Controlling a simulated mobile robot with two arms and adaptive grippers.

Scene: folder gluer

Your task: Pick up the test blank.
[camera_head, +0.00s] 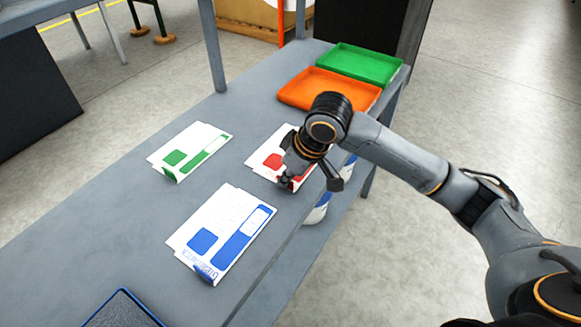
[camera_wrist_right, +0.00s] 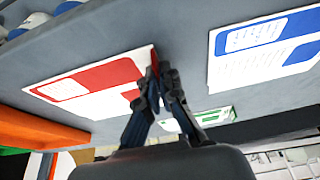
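Three white printed blanks lie on the grey table in the head view: one with red panels (camera_head: 272,161), one with green panels (camera_head: 190,150) and one with blue panels (camera_head: 222,232). Nothing readable marks which is the test blank. My right gripper (camera_head: 288,181) is down at the near end of the red blank, and my arm hides part of it. In the right wrist view the fingertips (camera_wrist_right: 160,76) are nearly together at the edge of the red blank (camera_wrist_right: 100,82), seemingly pinching it. The blank still appears to lie on the table. My left gripper is out of view.
An orange tray (camera_head: 310,103) and a green tray (camera_head: 360,52) stand at the far end of the table (camera_head: 110,225). A blue-rimmed dark tray (camera_head: 122,308) is at the near edge. White and blue objects (camera_head: 318,208) sit below the table's right edge.

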